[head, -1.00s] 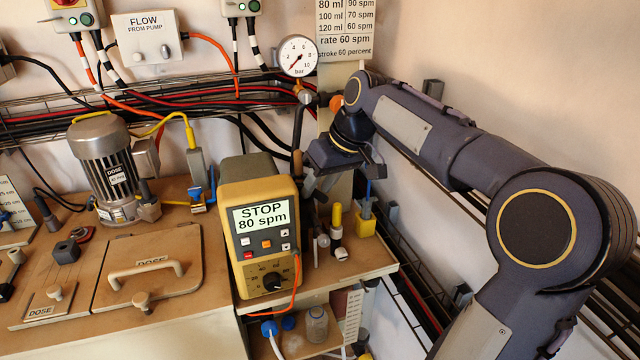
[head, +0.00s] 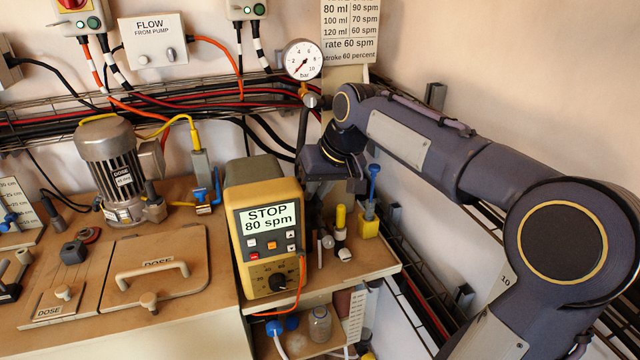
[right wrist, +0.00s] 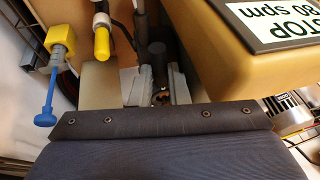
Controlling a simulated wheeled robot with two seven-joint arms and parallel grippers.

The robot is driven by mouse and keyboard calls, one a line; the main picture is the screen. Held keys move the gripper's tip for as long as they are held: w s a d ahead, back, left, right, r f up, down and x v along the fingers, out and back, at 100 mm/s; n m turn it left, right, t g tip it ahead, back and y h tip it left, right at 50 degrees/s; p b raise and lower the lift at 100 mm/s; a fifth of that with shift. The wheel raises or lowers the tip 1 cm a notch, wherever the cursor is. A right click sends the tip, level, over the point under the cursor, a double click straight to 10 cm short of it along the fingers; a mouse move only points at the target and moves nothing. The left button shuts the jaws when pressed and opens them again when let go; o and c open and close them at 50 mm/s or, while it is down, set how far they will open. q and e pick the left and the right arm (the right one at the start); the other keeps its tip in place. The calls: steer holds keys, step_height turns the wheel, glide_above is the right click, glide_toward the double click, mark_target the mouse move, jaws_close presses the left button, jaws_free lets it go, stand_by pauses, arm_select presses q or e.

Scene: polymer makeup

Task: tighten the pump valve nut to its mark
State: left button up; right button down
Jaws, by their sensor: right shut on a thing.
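The yellow dosing pump (head: 262,192) stands on the bench, its display reading STOP 80 spm. My right gripper (head: 314,196) is low behind the pump's right side, its fingertips mostly hidden in the head view. In the right wrist view its two grey fingers (right wrist: 161,84) are closed around a small part, which I take as the pump valve nut (right wrist: 160,97); only a dark and coppery bit shows between them. A dark upright cylinder (right wrist: 157,56) stands just beyond the fingers. The nut's mark cannot be made out. My left gripper is not in view.
A lidded hatch (head: 180,290) and a motor (head: 108,165) are at left.

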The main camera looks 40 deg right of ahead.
steer(key=shift+a+r+m, duration=0.1)
steer(key=shift+a+m, duration=0.2)
steer(key=shift+m, duration=0.1)
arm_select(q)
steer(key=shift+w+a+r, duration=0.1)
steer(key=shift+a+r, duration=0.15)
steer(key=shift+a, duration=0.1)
arm_select(e)
steer(key=shift+w+a+m+h, duration=0.1)
steer(key=shift+m+h, duration=0.2)
steer(key=c, duration=1.4)
jaws_free()
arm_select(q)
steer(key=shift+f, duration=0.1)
